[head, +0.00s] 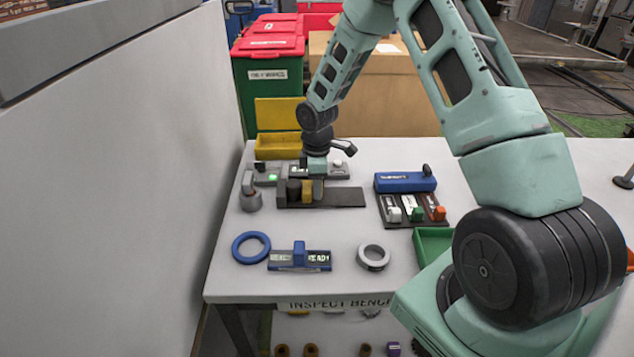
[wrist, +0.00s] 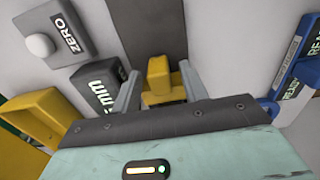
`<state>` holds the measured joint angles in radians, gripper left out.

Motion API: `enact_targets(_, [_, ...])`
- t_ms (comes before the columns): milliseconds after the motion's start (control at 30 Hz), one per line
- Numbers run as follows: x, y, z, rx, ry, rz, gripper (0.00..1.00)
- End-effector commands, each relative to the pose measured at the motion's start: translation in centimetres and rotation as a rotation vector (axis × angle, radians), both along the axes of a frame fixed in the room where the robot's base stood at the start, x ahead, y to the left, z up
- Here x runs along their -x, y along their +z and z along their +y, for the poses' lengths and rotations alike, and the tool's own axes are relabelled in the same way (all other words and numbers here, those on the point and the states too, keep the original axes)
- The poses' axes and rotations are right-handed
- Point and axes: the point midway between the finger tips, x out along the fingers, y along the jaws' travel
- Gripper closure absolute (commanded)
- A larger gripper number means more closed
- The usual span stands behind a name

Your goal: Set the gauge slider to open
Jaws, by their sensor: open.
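The gauge slider appears to be the yellow block (head: 307,191) on a dark rail (head: 342,197) near the back left of the bench. A dark block (head: 293,190) stands at the rail's left end. In the wrist view a dark block with an "mm" label (wrist: 98,88) lies left of the yellow block (wrist: 158,82). My gripper (head: 315,183) is down over the rail, pointing downward. In the wrist view my gripper (wrist: 159,72) is open, with one finger on each side of the yellow block. Whether either finger touches it I cannot tell. No "open" label is readable.
Behind the rail is a grey box with a white button (head: 337,163), labelled ZERO in the wrist view. A blue READY slider (head: 300,258), blue ring (head: 251,247) and grey ring (head: 373,257) lie in front. The rail right of the yellow block is bare.

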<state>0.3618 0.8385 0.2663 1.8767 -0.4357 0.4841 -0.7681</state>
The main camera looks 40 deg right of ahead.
Motion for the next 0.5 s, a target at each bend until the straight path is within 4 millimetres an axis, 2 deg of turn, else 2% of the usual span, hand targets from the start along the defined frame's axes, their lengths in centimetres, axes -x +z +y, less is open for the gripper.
enact_targets(200, [-0.01, -0.05, 0.0, 0.0, 0.0, 0.0, 0.56])
enact_targets(233, [-0.02, -0.04, 0.0, 0.0, 0.0, 0.0, 0.59])
enact_targets(367, [-0.02, -0.03, 0.01, 0.0, -0.001, 0.0, 0.95])
enact_targets(400, [-0.02, -0.02, 0.01, -0.001, -0.001, -0.001, 1.0])
enact_targets(500, [0.01, -0.01, -0.04, 0.0, -0.001, 0.0, 1.0])
